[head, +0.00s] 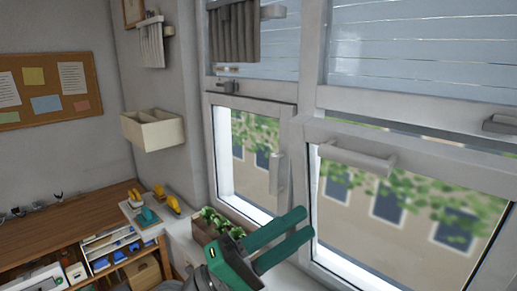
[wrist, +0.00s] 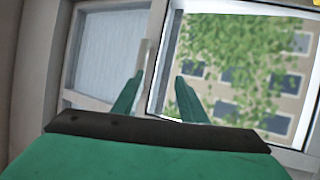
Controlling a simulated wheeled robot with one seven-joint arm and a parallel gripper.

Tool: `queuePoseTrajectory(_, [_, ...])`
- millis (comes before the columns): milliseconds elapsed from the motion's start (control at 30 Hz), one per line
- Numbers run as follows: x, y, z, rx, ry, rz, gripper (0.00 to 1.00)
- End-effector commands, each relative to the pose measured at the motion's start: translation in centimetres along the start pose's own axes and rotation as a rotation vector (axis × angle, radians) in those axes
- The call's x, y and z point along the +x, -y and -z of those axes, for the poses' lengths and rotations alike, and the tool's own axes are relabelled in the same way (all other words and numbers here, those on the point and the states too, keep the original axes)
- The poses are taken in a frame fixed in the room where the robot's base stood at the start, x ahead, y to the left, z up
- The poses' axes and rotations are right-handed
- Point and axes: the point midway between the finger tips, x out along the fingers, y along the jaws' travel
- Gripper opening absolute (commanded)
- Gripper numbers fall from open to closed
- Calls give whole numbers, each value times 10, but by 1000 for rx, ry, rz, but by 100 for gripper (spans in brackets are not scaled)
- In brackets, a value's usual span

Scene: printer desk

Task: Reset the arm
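My gripper (head: 300,229) is green, with two long fingers pointing up and to the right in the head view, in front of the windows. The fingers are apart and nothing shows between them. In the wrist view my gripper (wrist: 157,98) also has its fingers spread, with the window frame and a pale handle beyond. Whether a fingertip touches the window frame cannot be told.
A left window (head: 250,160) and a tilted right window (head: 400,215) with a handle bar are close to my gripper. A planter (head: 205,232) stands on the sill. A wooden desk (head: 85,218) and a wall box (head: 155,133) are at left.

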Motion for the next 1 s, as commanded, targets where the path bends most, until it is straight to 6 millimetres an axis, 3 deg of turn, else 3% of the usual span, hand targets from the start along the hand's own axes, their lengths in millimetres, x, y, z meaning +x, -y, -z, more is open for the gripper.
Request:
queuePoseTrajectory(33, [-5,20,7,-9,-57,2,39])
queuePoseTrajectory(200, [-27,81,30,11,-256,28,39])
queuePoseTrajectory(467, [-78,174,40,86,-531,143,39])
queuePoseTrajectory(767, [-151,265,13,229,-772,368,39])
queuePoseTrajectory(1000, [-212,317,-33,385,-884,598,39])
